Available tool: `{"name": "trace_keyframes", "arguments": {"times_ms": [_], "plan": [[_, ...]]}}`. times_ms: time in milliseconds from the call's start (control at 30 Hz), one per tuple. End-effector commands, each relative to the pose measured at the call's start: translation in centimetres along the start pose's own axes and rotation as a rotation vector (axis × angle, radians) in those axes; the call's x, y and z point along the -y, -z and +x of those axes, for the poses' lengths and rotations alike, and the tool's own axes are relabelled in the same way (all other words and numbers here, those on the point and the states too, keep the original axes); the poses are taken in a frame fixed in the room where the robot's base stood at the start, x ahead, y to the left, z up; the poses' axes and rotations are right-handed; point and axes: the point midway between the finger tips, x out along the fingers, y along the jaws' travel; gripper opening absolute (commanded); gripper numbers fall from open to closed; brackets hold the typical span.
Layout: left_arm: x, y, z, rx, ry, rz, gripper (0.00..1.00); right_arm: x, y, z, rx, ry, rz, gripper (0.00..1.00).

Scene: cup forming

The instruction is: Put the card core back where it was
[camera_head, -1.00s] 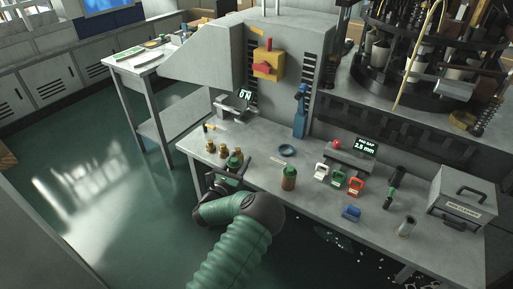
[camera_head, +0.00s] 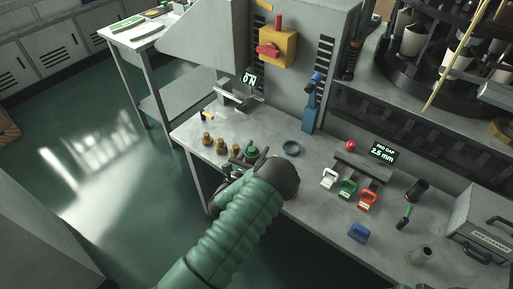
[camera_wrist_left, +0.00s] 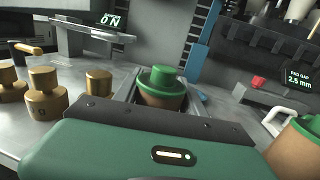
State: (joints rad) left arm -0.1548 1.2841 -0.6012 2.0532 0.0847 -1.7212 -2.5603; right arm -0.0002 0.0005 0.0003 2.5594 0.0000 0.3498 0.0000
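A brown round body with a green cap (camera_head: 252,152) stands on the bench at the end of a row of brass weights; it looks like the card core, though no label is readable. In the left wrist view this green-capped piece (camera_wrist_left: 163,88) sits upright between the fingers of my left gripper (camera_head: 253,160). The fingers look spread on both sides of it; contact is not clear. A second green-capped brown piece (camera_wrist_left: 302,146) shows at the right edge of the wrist view and is hidden by my arm in the head view. My right gripper is not in view.
Several brass weights (camera_head: 220,146) stand just left of the gripper. White, green and red handled pieces (camera_head: 347,188), a blue block (camera_head: 358,232) and a grey box (camera_head: 485,225) are to the right. The bench's front edge lies under my arm.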

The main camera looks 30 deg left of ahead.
Motion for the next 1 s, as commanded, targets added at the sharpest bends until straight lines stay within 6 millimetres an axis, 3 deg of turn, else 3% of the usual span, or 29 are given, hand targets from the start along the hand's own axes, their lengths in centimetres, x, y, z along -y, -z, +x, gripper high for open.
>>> {"name": "trace_keyframes", "arguments": {"times_ms": [33, 133, 433, 567, 700, 800, 867, 1000], "plan": [[0.1, 0.1, -0.1, -0.003, 0.001, -0.001, 0.55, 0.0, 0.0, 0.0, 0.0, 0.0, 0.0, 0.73], [0.1, 0.1, 0.0, -0.002, 0.001, -0.001, 0.67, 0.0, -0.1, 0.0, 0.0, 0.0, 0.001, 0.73], [-0.1, 0.1, -0.3, -0.001, 0.0, -0.001, 0.67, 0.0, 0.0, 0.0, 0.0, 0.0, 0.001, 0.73], [-0.1, 0.1, -2.2, -0.005, 0.0, -0.001, 0.67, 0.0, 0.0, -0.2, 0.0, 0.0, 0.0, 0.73], [-0.1, 0.2, -6.1, -0.007, -0.001, 0.001, 0.67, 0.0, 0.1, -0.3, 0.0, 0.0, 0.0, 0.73], [-0.1, 0.6, -9.1, -0.007, 0.0, 0.002, 0.67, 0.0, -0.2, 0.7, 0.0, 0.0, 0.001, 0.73], [0.0, 2.0, -9.7, -0.015, 0.009, 0.005, 0.67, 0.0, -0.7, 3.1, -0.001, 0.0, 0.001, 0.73], [-0.2, 2.1, -10.8, -0.023, 0.009, 0.006, 0.67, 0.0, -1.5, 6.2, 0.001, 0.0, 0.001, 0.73]]}}
